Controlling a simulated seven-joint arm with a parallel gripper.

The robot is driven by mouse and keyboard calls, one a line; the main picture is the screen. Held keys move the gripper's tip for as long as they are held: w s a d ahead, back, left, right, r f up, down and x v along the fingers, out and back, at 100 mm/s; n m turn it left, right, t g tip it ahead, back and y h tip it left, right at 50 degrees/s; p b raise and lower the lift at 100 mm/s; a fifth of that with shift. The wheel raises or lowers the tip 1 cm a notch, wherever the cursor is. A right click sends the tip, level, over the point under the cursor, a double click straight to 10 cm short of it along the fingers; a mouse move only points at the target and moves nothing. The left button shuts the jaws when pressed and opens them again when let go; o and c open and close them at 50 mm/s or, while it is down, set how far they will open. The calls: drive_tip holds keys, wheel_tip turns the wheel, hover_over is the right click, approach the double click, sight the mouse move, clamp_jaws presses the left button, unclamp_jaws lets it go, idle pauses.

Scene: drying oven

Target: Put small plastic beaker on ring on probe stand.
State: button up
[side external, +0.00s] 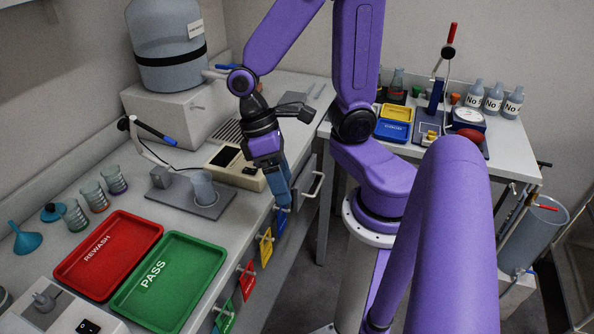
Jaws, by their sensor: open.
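The probe stand has a grey base plate (215,211) on the bench, with a thin arm carrying a black and blue probe (155,132) at its back left. A translucent grey beaker (203,188) stands upright at the plate's middle. I cannot tell whether it rests on a ring, as its underside is hidden. I cannot tell by sight which is the small plastic one. My gripper (283,202) points down near the bench's front edge, right of the stand and apart from the beakers. Its jaws are open and empty.
A red REWASH tray (110,256) and a green PASS tray (170,279) lie in front left. A beige device (234,167) stands behind the stand, near my gripper. An open drawer handle (313,186) sticks out at the bench front.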

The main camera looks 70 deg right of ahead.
drive_tip(key=s+r+n+t, duration=0.1)
drive_tip(key=n, duration=0.1)
drive_tip(key=s+r+n+t, duration=0.1)
drive_tip(key=n, duration=0.2)
drive_tip(key=s+a+r+n+t, duration=0.1)
drive_tip(key=n+t, duration=0.1)
drive_tip(key=shift+s+r+n+h, duration=0.3)
drive_tip(key=shift+n, duration=0.1)
